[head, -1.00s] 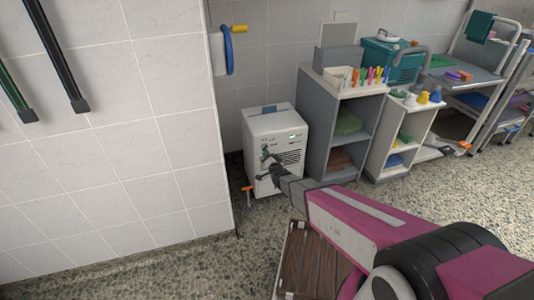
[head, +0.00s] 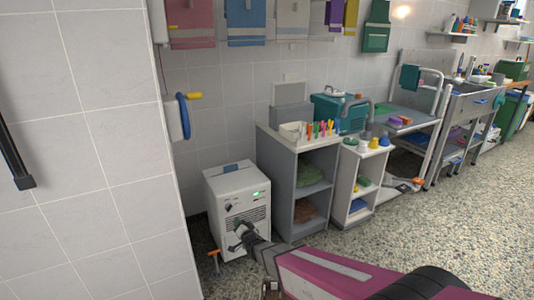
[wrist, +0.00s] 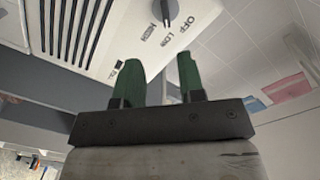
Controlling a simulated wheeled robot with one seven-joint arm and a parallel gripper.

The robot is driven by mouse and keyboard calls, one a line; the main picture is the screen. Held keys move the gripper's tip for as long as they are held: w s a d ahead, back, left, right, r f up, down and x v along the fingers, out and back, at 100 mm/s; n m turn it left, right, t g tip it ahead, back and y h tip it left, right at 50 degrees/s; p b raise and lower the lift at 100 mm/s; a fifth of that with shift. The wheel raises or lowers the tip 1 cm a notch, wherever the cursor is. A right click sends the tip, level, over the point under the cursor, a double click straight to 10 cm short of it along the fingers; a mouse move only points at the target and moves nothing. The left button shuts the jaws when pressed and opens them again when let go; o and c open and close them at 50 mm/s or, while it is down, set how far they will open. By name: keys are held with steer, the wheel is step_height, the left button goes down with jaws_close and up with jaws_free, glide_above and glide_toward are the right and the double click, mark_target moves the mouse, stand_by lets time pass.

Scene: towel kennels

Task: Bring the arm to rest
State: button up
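My arm (head: 310,272) reaches forward from the bottom right in the head view. My gripper (head: 240,232) is in front of a white machine (head: 225,180) with a vent grille and a lit green indicator (head: 256,194). In the wrist view my gripper (wrist: 163,72) has two green fingers standing apart with nothing between them. Beyond the fingertips is the machine's panel (wrist: 120,30) with a dark dial (wrist: 165,12) marked OFF and LOW. The fingers look clear of the dial.
A grey shelf unit (head: 282,185) and a white shelf unit (head: 345,182) stand right of the machine. A tiled wall (head: 110,150) is close on the left. Open speckled floor (head: 430,225) lies to the right.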

steer(key=d+r+g+h, duration=0.2)
steer(key=d+g+h, duration=0.15)
steer(key=d, duration=0.65)
steer(key=d+r+g+h, duration=0.3)
steer(key=d+h, duration=0.1)
steer(key=d, duration=0.7)
steer(key=s+d+r+n+g, duration=0.1)
steer(key=s+d+r+g, duration=0.3)
steer(key=s+d, duration=0.4)
steer(key=s+d+r+n+g+h, duration=0.1)
steer(key=s+d+r+g, duration=0.3)
steer(key=s+d, duration=0.3)
steer(key=shift+s+d+r+n, duration=0.15)
steer(key=shift+s+d+n, duration=0.2)
steer(key=shift+d, duration=0.6)
steer(key=shift+h, duration=0.25)
